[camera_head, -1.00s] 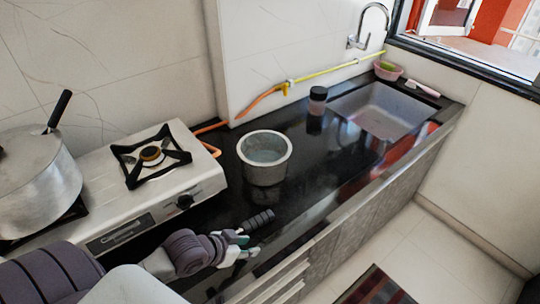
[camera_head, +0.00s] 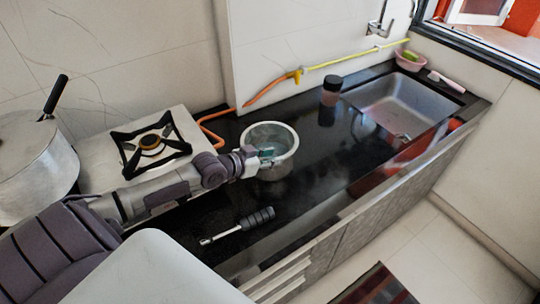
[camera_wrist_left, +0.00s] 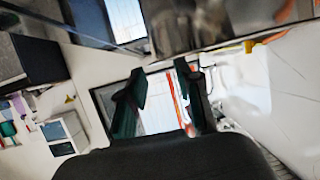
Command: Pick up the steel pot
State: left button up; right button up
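A round grey steel pot (camera_head: 279,171) with an open top stands upright on the black counter, right of the stove. My left gripper (camera_head: 266,154) is at the pot's left rim, with its fingertips in front of the opening. I cannot tell whether they touch the rim. In the left wrist view the two dark fingers (camera_wrist_left: 162,90) are apart with nothing held visible between them. A larger metal pot (camera_head: 35,165) with a lid and a black handle is at the far left. My right gripper is not in view.
A white stove (camera_head: 100,162) with a bare burner is behind my left arm. A black-handled tool (camera_head: 252,221) lies on the counter in front of the pot. A dark-lidded jar (camera_head: 331,91) and the sink (camera_head: 402,103) are to the right. Counter between pot and sink is mostly clear.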

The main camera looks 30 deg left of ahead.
pick_arm(q)
jog(key=shift+w+d+f, duration=0.1)
jog(key=shift+w+d, duration=0.1)
jog(key=shift+w, duration=0.2)
jog(key=x, duration=0.5)
jog(key=shift+f, duration=0.1)
jog(key=shift+c, duration=0.7)
grip_shut()
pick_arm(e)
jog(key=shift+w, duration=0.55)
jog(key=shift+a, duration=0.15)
